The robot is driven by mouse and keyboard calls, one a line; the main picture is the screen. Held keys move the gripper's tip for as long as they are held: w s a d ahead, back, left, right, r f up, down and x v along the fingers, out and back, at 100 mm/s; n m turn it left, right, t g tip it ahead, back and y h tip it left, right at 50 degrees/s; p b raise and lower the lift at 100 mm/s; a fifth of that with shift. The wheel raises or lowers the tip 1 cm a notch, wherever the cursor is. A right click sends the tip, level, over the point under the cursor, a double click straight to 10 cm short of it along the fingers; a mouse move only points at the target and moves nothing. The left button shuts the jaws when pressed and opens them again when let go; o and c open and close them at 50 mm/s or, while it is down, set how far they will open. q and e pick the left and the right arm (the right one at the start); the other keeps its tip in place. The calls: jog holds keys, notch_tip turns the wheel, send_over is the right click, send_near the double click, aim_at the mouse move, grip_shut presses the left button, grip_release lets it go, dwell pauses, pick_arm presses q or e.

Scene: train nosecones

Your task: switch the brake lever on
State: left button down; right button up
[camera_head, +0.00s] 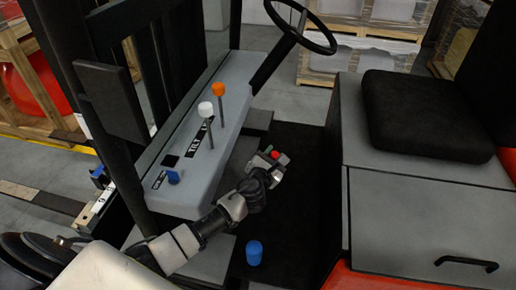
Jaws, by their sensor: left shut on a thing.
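My left gripper (273,158) is in the footwell beside the grey dashboard panel (228,125). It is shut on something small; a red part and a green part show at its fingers. I cannot tell whether this is the brake lever. A lever with a white knob (205,109) and one with an orange knob (218,89) stand upright on the panel, apart from the gripper. A small blue knob (173,177) sits at the panel's near end. A blue cylindrical knob (254,252) shows low over the dark floor. My right gripper is not in view.
A black steering wheel (301,28) is above the panel's far end. A black seat (424,115) on a grey base (428,215) stands at the right. The dark footwell floor (308,190) lies between. Black mast posts stand at the left.

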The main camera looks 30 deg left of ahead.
pick_arm(q)
jog(key=shift+w+d+f+m, duration=0.1)
jog(key=shift+d+f+m, duration=0.25)
jog(key=shift+d, duration=0.2)
jog(key=shift+w+d+f+m, duration=0.1)
jog(key=shift+d+f+m, duration=0.2)
jog(key=shift+d, duration=0.25)
jog(key=shift+f, duration=0.15)
jog(key=c, duration=1.2)
grip_release()
jog(key=o, duration=0.4)
jog(key=shift+w+d, duration=0.15)
jog(key=shift+d, duration=0.05)
jog(key=shift+a, duration=0.1)
jog(key=s+r, duration=0.1)
jog(key=s, duration=0.9)
jog(key=shift+s+d, duration=0.4)
jog(key=shift+d, duration=0.05)
